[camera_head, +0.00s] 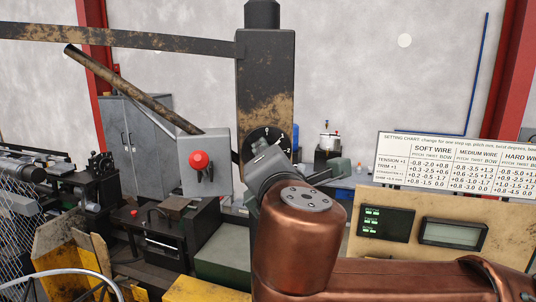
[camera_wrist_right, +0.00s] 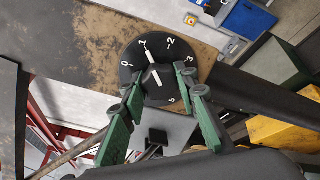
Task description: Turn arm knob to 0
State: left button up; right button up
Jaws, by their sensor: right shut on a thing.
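The arm knob (camera_wrist_right: 154,74) is at the middle of a round black dial (camera_wrist_right: 130,52) with white numbers, on the face of a worn, rusty dark post (camera_head: 265,85). Its white pointer line points close to the 1; the 0 is on the left of the dial in the right wrist view. My right gripper (camera_wrist_right: 160,78) is shut on the knob, with its green fingers on either side. In the head view, my right gripper (camera_head: 262,165) covers the lower dial and hides the knob. My left gripper is not in view.
A grey box with a red button (camera_head: 199,160) hangs left of the post. A rusty bar (camera_head: 130,87) slants behind it. A setting chart (camera_head: 450,163) and a panel with a display (camera_head: 453,233) stand at the right. A yellow guard (camera_head: 70,250) is at the lower left.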

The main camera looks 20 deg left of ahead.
jog(key=n, duration=0.4)
jog(key=shift+f+t+p, duration=0.2)
jog(key=shift+t+p, duration=0.1)
jog(key=shift+p, duration=0.1)
jog(key=shift+f+n+p, duration=0.1)
jog(key=shift+n+p, duration=0.35)
jog(key=shift+n, duration=1.95)
jog(key=shift+o, duration=0.2)
jog(key=shift+c, duration=0.2)
jog(key=o, duration=1.2)
jog(key=shift+c, duration=0.2)
jog(key=shift+r, duration=0.2)
jog(key=v, duration=1.2)
jog(key=shift+f, duration=0.2)
